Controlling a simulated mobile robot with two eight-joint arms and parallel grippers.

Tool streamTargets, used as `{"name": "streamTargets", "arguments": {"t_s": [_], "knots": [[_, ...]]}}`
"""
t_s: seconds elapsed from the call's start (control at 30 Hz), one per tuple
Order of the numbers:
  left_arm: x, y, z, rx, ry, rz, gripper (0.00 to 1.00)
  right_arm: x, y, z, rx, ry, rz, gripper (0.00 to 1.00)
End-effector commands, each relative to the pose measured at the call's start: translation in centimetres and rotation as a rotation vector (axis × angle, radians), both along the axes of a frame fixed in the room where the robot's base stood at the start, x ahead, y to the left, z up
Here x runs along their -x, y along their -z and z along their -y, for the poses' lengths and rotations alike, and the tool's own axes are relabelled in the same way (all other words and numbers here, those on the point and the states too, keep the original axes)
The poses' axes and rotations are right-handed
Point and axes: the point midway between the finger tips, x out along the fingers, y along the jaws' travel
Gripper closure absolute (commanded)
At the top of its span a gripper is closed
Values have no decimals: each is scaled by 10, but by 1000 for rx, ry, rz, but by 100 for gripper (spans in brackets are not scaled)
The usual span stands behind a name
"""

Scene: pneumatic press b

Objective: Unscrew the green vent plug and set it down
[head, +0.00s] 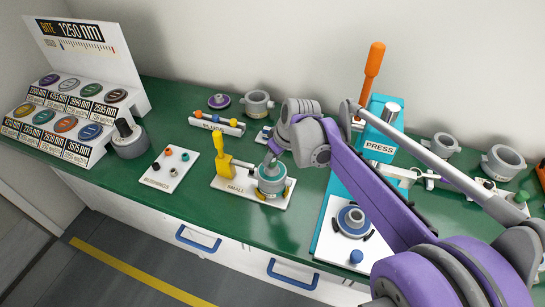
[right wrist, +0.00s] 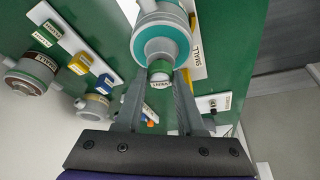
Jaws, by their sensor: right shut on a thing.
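In the head view my right gripper (head: 272,157) reaches down over the cylinder (head: 272,182), which stands on the white plate marked SMALL (head: 229,187). The gripper hides the plug there, and I cannot tell whether its thread is loose. My left gripper is not in view.
A yellow toggle clamp (head: 222,158) stands left of the cylinder. The teal press (head: 381,148) with its orange lever stands to the right. A small white plate with plugs (head: 157,181) lies to the left. Green bench top (head: 222,228) is bare in front of the SMALL plate.

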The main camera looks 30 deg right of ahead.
Motion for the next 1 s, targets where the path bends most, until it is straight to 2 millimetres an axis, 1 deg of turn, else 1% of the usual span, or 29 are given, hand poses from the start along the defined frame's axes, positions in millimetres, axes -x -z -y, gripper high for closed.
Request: {"name": "streamTargets", "arguments": {"t_s": [0.4,0.5,0.6,0.83,0.87,0.93,1.0], "knots": [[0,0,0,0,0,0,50,-2,-1,3,-2,-554,-1,93],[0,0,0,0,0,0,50,-2,-1,3,-1,-667,0,93],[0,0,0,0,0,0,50,-2,-1,2,-1,-727,0,93],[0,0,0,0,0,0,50,-1,-1,2,1,-736,0,93],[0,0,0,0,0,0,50,-1,-1,2,1,-736,0,59],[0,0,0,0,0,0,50,-1,-1,2,1,-735,0,46],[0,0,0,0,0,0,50,-1,-1,2,1,-735,0,46]]}}
